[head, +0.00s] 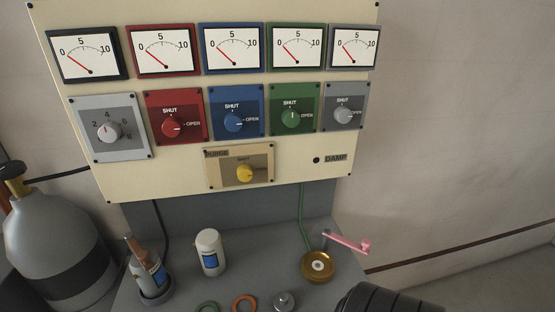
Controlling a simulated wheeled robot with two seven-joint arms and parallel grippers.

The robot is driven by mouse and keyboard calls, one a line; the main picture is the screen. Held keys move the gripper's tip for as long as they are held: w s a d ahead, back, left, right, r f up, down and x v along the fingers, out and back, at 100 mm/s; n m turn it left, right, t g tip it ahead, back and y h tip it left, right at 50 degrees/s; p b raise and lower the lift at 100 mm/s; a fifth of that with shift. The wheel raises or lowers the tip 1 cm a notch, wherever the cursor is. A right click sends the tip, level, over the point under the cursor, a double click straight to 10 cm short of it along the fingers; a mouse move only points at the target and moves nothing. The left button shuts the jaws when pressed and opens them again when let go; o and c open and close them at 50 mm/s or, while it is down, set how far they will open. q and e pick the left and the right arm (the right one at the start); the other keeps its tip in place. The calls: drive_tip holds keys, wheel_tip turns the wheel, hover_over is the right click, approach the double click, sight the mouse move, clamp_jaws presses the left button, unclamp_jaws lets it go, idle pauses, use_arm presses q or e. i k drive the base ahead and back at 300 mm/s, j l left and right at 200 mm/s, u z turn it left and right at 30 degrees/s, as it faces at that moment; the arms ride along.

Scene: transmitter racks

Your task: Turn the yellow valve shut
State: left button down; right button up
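The yellow valve (245,174) is a small round knob on a tan plate (223,175) low in the middle of the cream panel. Small lettering above it appears to read SHUT, and a PURGE label sits at the plate's upper left. Its pointer is too small to read surely. Nothing touches or covers the knob.
The panel (150,180) also carries several dials and red, blue, green and grey knobs. Below, the grey shelf (185,285) holds a white bottle (210,252), a cup with a bottle and brush, rings, and a brass disc (318,280). A gas cylinder (55,240) stands left.

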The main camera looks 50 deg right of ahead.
sight(245, 172)
drive_tip(key=z, duration=1.35)
